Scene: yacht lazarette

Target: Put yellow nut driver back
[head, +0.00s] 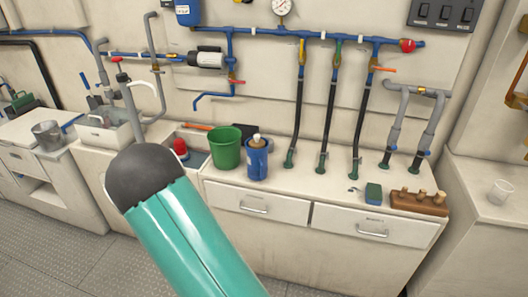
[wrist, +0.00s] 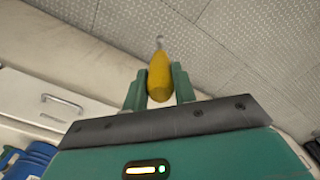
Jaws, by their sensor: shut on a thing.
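The yellow nut driver (wrist: 159,77) shows in the wrist view between the two green fingers of my gripper (wrist: 158,85). My gripper is shut on its yellow handle, and a thin grey tip points away from the gripper, with the floor behind it. In the head view my teal arm with its dark rounded end fills the lower middle; my fingers and the nut driver do not show there. A brown wooden block (head: 418,203) with several light pegs or handles stands at the right end of the counter.
The white counter (head: 300,181) carries a green bucket (head: 224,148), a blue container (head: 258,160) and a blue-green sponge-like block (head: 373,193). Blue pipes and several black hoses stand along the back. A clear cup (head: 501,192) is on the right-hand surface. The floor (head: 80,255) in front is clear.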

